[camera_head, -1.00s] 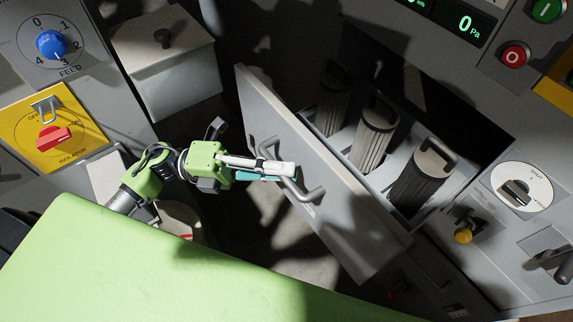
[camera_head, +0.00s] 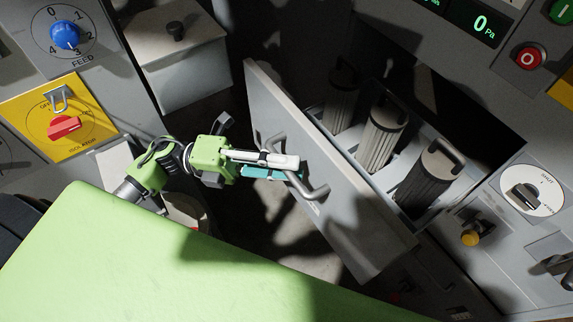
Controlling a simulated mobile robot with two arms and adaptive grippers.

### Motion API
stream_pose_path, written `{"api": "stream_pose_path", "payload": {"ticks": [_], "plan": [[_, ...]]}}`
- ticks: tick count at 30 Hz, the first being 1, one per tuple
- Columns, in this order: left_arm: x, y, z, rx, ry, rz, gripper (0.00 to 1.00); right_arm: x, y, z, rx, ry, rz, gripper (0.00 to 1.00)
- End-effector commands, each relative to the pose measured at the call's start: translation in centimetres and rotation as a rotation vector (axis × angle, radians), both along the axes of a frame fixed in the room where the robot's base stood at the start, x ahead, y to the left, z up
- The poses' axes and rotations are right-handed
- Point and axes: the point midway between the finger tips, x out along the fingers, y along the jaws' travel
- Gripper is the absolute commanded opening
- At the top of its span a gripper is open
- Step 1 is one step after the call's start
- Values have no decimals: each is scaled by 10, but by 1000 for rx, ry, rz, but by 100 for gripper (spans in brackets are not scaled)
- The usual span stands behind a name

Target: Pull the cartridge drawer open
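The cartridge drawer (camera_head: 345,213) stands open, with its grey front panel pulled out from the machine. Several dark, ribbed filter cartridges with top handles stand inside it; the middle one (camera_head: 382,138) shows clearly. A bent grey bar handle (camera_head: 311,188) is fixed to the drawer front. My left gripper (camera_head: 297,169) is at this handle, its white and teal fingers reaching across the bar. The fingers overlap in this view, so I cannot tell how tightly they close on it. My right gripper is not in view.
At the left are a blue feed knob (camera_head: 65,35) and a red isolator switch (camera_head: 64,126) on a yellow plate. A grey box (camera_head: 165,60) stands behind my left arm. Gauges, buttons and a rotary switch (camera_head: 526,196) line the right.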

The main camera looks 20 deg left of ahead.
Motion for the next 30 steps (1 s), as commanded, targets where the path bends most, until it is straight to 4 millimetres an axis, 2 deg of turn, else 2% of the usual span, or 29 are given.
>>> {"api": "stream_pose_path", "payload": {"ticks": [9, 13, 18, 30], "plan": [[-7, 49, -8, 4, 4, 2, 28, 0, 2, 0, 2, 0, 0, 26], [-9, 64, -10, 3, 3, 1, 28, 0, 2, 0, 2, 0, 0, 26], [-10, 71, -11, 1, 1, 1, 28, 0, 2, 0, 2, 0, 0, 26], [-10, 71, -11, 2, 1, 0, 28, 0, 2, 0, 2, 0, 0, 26]]}}
